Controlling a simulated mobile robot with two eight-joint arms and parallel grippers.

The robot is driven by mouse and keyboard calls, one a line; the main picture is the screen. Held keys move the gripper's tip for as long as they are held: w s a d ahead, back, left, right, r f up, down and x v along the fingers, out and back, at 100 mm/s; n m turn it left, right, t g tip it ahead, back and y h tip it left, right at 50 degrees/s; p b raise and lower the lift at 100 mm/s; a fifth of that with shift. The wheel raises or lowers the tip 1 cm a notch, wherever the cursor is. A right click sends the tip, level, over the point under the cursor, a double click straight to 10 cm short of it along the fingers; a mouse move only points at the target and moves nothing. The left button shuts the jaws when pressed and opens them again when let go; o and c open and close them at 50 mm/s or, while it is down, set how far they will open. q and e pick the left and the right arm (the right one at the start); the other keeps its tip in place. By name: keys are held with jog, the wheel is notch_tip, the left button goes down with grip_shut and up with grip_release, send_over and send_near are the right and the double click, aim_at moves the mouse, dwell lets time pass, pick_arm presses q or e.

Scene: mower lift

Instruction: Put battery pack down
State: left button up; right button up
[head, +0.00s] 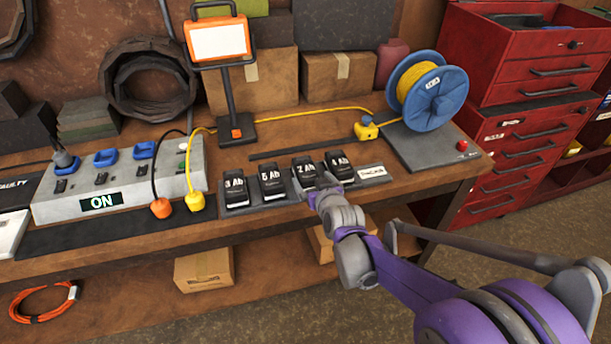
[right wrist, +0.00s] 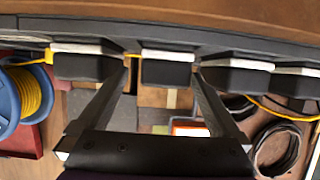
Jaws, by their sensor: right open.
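Several black battery packs stand in a row on a dark tray (head: 235,210) on the workbench. From the left they are one with an unclear number (head: 234,187), a 5 Ah pack (head: 271,184), a 2 Ah pack (head: 304,174) and a 4 Ah pack (head: 339,166). My right gripper (head: 313,196) is at the front of the 2 Ah pack. In the right wrist view my open fingers (right wrist: 163,72) are on either side of this pack (right wrist: 167,68). Whether they touch it is unclear. My left gripper is out of view.
A grey power box (head: 120,190) with an ON display stands left of the tray. A work lamp (head: 218,45) stands behind. A blue reel of yellow cable (head: 430,90) stands right. Orange and yellow plugs (head: 195,201) lie left of the tray. A red tool cabinet (head: 535,110) is at the right.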

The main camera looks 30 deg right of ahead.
aim_at(306, 173)
jog(key=x, duration=0.5)
jog(key=shift+w+a, duration=0.2)
jog(key=shift+w, duration=0.15)
grip_shut()
